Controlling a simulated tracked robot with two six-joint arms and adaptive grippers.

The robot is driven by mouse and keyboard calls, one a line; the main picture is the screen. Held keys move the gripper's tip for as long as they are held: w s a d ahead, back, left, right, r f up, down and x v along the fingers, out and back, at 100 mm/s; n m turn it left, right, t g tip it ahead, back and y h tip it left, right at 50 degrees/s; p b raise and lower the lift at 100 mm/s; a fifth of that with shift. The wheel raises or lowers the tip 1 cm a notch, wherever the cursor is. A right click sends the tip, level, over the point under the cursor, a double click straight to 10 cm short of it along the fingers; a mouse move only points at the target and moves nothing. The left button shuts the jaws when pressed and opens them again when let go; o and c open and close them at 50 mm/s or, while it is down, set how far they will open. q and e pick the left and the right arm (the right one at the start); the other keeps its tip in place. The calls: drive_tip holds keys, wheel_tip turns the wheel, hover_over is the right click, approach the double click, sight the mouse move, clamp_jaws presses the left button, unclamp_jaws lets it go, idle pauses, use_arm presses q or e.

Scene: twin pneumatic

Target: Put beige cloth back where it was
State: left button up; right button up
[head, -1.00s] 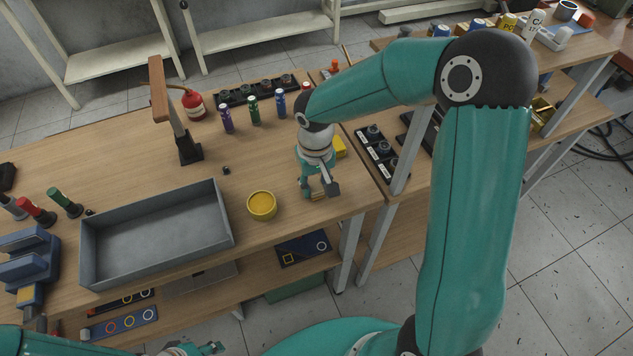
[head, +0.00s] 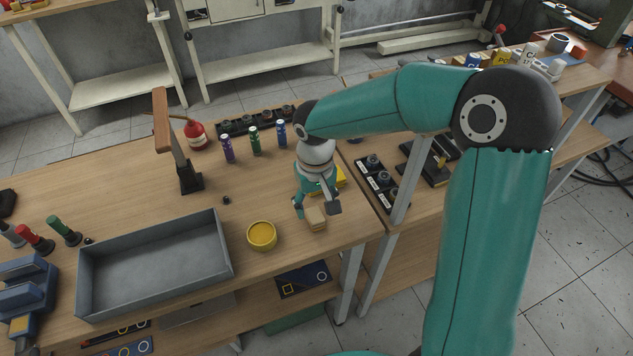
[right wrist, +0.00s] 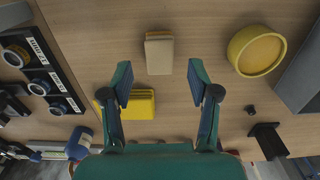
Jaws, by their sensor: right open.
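The beige cloth (head: 316,218) is a small folded block lying on the wooden bench near its front right corner. In the right wrist view the cloth (right wrist: 159,55) lies just beyond the fingertips, in line with the gap between them. My right gripper (head: 316,206) is open and points down beside the cloth. In the right wrist view its two fingers (right wrist: 160,76) are spread wide with only bench between them. A yellow folded stack (right wrist: 127,104) lies close by, partly behind the left finger; in the head view the stack (head: 341,177) is partly hidden by my gripper. My left gripper is out of view.
A round yellow tub (head: 261,236) stands left of the cloth, and a grey open tray (head: 155,295) is farther left. Purple, green and blue bottles (head: 255,141) stand behind. A black panel with knobs (head: 376,180) lies to the right. A wooden-topped post (head: 187,175) rises behind the tray.

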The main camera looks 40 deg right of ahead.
sight(315, 216)
wheel_tip(315, 216, up, 8)
drive_tip(key=shift+f, duration=0.15)
idle(0.6)
